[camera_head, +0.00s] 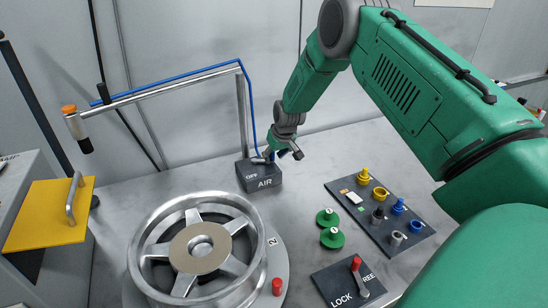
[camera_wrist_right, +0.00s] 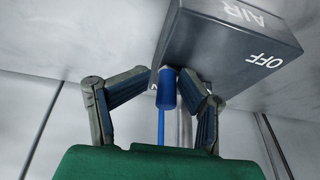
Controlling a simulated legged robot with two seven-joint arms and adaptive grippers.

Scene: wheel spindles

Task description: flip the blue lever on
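The blue lever (camera_wrist_right: 167,88) shows in the right wrist view as a short blue cylinder at the near edge of the dark AIR box (camera_wrist_right: 225,45). In the head view, this box (camera_head: 259,176) stands at the back of the table with OFF and AIR lettering. My right gripper (camera_head: 279,156) is at the box's back right corner. In the wrist view, its two fingers (camera_wrist_right: 166,76) are bent inward, one on each side of the lever, with small gaps visible. The gripper looks open. The lever is hard to make out in the head view. My left gripper is not in view.
A wheel (camera_head: 190,250) sits on a round fixture at front left. Two green knobs (camera_head: 330,228), a dark tray of small parts (camera_head: 380,212) and a red-handled LOCK panel (camera_head: 345,285) are to the right. A metal pipe with a blue hose (camera_head: 180,80) rises behind the box.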

